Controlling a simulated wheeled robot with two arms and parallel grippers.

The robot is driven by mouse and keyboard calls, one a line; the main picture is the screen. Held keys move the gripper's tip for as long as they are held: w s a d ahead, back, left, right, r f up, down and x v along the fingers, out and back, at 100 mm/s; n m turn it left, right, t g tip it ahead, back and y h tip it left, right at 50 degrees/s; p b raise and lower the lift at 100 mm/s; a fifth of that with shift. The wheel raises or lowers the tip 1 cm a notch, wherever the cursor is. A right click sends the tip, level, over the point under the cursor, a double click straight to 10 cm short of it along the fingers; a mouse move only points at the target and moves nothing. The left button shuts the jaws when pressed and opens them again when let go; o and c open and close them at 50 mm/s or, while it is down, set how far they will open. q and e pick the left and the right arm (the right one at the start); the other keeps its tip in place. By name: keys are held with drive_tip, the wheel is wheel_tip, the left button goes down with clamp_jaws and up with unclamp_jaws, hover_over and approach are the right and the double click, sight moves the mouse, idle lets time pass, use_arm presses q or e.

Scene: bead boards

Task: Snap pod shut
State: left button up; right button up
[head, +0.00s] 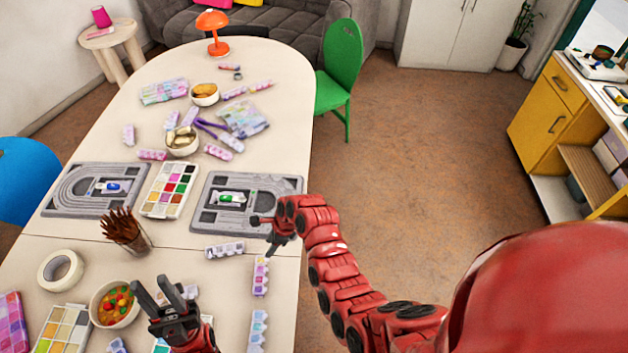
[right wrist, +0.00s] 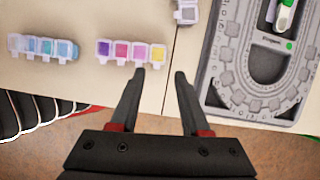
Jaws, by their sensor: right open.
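A pod strip with purple, pink and yellow compartments (right wrist: 130,51) lies on the table just left of my right gripper's fingertips (right wrist: 160,75). It also shows in the head view (head: 261,276), below my right gripper (head: 262,234). That gripper is open and empty, and its left finger is close to the strip's yellow end. A blue-toned strip (right wrist: 43,47) lies further left. A pale grey strip (right wrist: 187,11) lies beyond the fingers and also shows in the head view (head: 225,249). I cannot tell which lids are open. My left gripper (head: 157,290) is open at the front left.
Two grey bead boards (head: 210,216) (head: 60,208) flank a paint-coloured bead tray (head: 171,190). A brush cup (head: 128,236), tape roll (head: 60,271) and bead bowl (head: 115,305) stand at the left. The table's right edge runs close by my right arm.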

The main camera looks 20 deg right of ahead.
drive_tip(key=p+v, duration=0.4)
drive_tip(key=v, duration=0.9)
drive_tip(key=w+d+f+n+t+h+b, duration=0.2)
drive_tip(key=w+d+t+b, duration=0.1)
drive_tip(key=w+t, duration=0.25)
drive_tip(key=w+d+f+n+t+h+b, duration=0.1)
drive_tip(key=w+d+f+n+t+b, duration=0.1)
drive_tip(key=w+d+t+b, duration=0.4)
drive_tip(key=s+d+r+n+t+h+b, duration=0.1)
drive_tip(key=s+r+n+t+h+b, duration=0.2)
drive_tip(key=r+n+t, duration=0.4)
drive_tip(key=shift+s+d+r+n+t+h, duration=0.5)
drive_tip(key=shift+s+r+t, duration=0.65)
drive_tip(key=shift+r, duration=0.95)
drive_tip(key=shift+w+a, duration=0.15)
drive_tip(key=shift+m, duration=0.3)
